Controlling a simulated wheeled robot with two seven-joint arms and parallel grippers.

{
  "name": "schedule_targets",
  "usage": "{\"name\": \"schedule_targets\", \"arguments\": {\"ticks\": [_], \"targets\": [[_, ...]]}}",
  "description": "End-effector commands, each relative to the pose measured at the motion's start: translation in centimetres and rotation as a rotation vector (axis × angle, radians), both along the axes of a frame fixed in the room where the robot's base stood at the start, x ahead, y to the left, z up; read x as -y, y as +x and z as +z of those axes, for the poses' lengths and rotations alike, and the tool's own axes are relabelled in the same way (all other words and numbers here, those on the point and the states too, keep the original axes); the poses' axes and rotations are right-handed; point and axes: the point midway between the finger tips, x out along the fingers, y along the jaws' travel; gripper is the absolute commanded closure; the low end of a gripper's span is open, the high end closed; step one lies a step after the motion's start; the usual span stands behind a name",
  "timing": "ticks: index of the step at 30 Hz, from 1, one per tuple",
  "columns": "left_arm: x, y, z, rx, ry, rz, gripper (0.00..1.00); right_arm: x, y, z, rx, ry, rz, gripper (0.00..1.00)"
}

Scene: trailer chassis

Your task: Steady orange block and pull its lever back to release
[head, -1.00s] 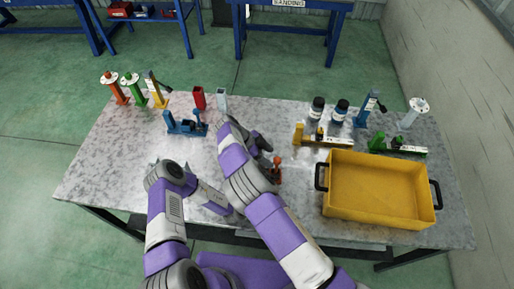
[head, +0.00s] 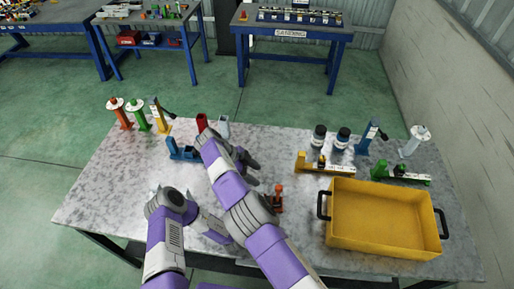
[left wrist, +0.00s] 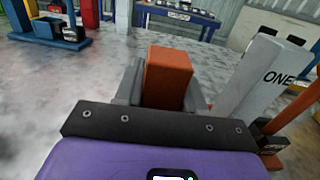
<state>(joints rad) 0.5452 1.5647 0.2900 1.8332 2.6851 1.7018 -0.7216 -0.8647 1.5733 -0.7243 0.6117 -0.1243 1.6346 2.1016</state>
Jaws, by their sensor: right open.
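The orange block (left wrist: 168,75) stands upright between the fingers of my left gripper (left wrist: 165,93) in the left wrist view, with a finger against each side. In the head view the block and the left gripper's fingers are hidden behind my right arm. The orange lever part (head: 277,196) shows just right of that arm. Part of it also shows at the right edge of the left wrist view (left wrist: 288,112). My right gripper (head: 246,163) is open and empty, above the table, behind and left of the lever part.
A yellow bin (head: 385,222) stands at the front right. A yellow clamp (head: 325,168) and a green clamp (head: 400,176) lie behind it. A blue clamp (head: 183,152) and a red block (head: 202,122) are left of my right gripper. The front left table is clear.

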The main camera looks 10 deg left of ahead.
Motion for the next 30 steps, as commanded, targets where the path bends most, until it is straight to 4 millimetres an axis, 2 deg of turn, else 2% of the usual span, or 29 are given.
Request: {"name": "schedule_targets", "arguments": {"ticks": [1, 7, 17, 30], "targets": [[-0.1, 0.0, -0.1, -0.002, 0.003, 0.003, 0.54, 0.0, 0.0, 0.0, 0.000, 0.000, 0.000, 0.40], [-0.1, 0.0, 0.0, -0.001, 0.001, 0.001, 0.23, 0.0, 0.0, 0.0, 0.000, 0.000, 0.000, 0.40], [0.0, -0.3, 0.0, -0.001, 0.000, 0.000, 0.23, 0.0, 0.0, 0.2, 0.000, 0.000, 0.000, 0.40], [0.4, -4.5, 0.1, -0.002, -0.001, -0.001, 0.23, 0.0, 0.0, 2.1, 0.000, 0.000, 0.000, 0.40]]}}
